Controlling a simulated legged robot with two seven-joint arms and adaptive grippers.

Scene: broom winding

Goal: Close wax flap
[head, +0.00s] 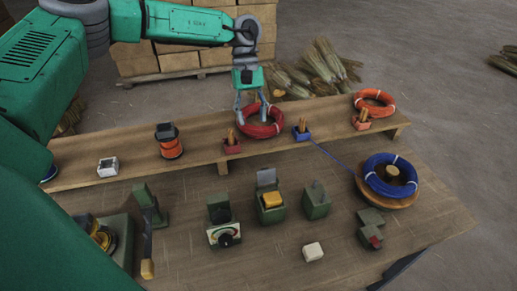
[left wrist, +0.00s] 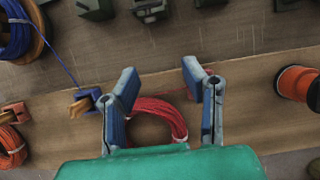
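The wax box (head: 271,210) is a small green box holding a yellow wax block (head: 272,200), in the middle of the table. Its grey wax flap (head: 266,177) stands raised at the back of the box, so the box is open on top. Part of this box seems to show at the top edge of the left wrist view (left wrist: 150,10). My left gripper (head: 252,103) is open, with its fingers apart above the red coil (head: 262,122) on the raised shelf, behind and away from the flap. The fingers also show spread in the left wrist view (left wrist: 165,95). My right gripper is not in view.
Beside the wax box stand a green box with a dial (head: 222,222) and another green box (head: 316,200). A blue coil (head: 388,175) sits on a round wooden stand at right, its line running to a blue holder (head: 302,132). A white block (head: 313,251) lies in front.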

